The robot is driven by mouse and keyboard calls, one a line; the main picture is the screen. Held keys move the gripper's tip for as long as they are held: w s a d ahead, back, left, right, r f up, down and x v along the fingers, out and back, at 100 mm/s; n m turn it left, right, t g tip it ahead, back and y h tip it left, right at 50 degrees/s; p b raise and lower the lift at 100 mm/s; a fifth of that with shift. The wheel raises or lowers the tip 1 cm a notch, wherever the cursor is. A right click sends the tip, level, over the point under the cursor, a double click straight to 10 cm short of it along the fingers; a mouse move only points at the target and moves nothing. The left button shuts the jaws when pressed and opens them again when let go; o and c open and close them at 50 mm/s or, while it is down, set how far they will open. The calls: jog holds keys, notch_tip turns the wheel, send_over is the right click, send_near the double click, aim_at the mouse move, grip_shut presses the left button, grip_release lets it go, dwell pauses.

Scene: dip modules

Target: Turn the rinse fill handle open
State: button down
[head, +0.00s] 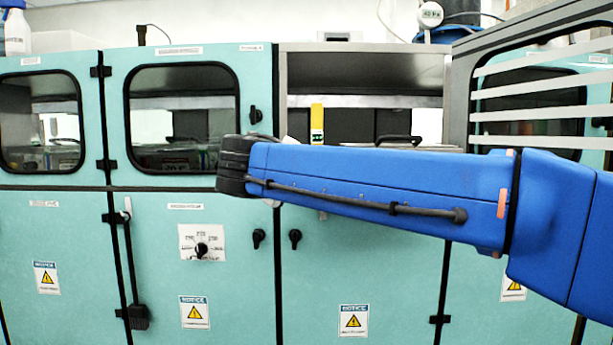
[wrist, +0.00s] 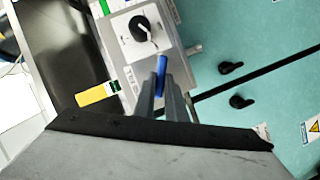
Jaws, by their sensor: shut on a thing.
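In the wrist view, my gripper (wrist: 163,84) has its grey fingers close together around a small blue handle (wrist: 161,72) at the edge of a pale control panel (wrist: 126,59). The blue handle's tip shows between the fingers; its base is partly hidden by them. I cannot read a label that names it as the rinse fill handle. In the head view, my blue arm reaches across from the right. It hides the panel, the handle and my fingertips.
A black knob (wrist: 139,28) with a white pointer sits on the panel above my fingers. Black latches (wrist: 231,67) are on the teal doors to the right. The open bay (head: 365,60) has a yellow tag (head: 317,116). A raised slatted window (head: 540,95) stands close above my arm.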

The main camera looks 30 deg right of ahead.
jog(key=n+h, duration=0.1)
jog(key=n, duration=0.1)
jog(key=n+h, duration=0.1)
jog(key=n, duration=0.1)
jog(key=shift+a+f+n+t, duration=0.1)
jog(key=shift+f+n+t, duration=0.2)
jog(key=shift+f+n, duration=0.1)
dwell(0.5)
jog(key=c, duration=1.8)
grip_release()
jog(key=v, duration=1.7)
jog(key=shift+a+f, duration=0.15)
jog(key=shift+f, duration=0.1)
